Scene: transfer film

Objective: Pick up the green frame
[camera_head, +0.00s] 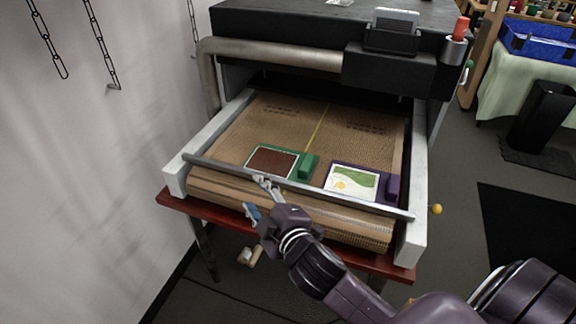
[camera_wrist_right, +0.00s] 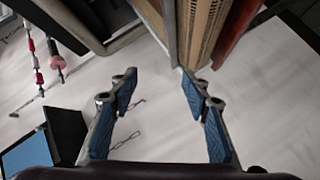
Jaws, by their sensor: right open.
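The green frame (camera_head: 309,165) lies on the brown mesh conveyor belt, with a dark brown panel and a raised green block at its right side. My right gripper (camera_head: 258,197) is in front of the belt's front bar, on the near side of the green frame and apart from it. In the right wrist view the right gripper (camera_wrist_right: 157,98) is open, with blue pads and nothing between them. The green frame does not show in that view. My left gripper is not in view.
A purple frame (camera_head: 393,187) with a landscape picture lies right of the green one. A metal bar (camera_head: 220,168) crosses the belt front between white side rails (camera_head: 413,240). The black machine (camera_head: 240,20) stands behind. A white wall (camera_head: 110,180) is at left.

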